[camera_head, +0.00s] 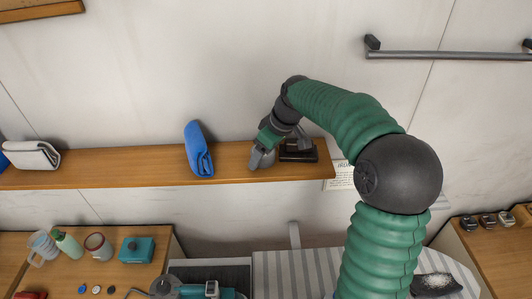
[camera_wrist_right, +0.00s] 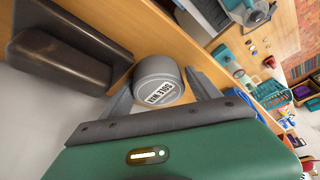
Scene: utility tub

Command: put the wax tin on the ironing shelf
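The wax tin (camera_wrist_right: 158,80) is a small round grey tin with a white label, seen in the right wrist view between the fingertips over the wooden shelf. My right gripper (camera_wrist_right: 160,85) has a finger on each side of it. A gap shows beside the right-hand finger; the left-hand finger is very close to the tin. In the head view my right gripper (camera_head: 262,157) is down at the ironing shelf (camera_head: 110,170), a long wooden wall shelf, and largely hides the tin. My left gripper is not in view.
A dark stand (camera_head: 298,151) is close beside my right gripper on the shelf. A rolled blue cloth (camera_head: 198,150) and a pale folded bundle (camera_head: 32,155) lie farther left. A metal rail (camera_head: 445,55) is on the wall. Below, a teal box (camera_head: 137,250) and mugs crowd a counter.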

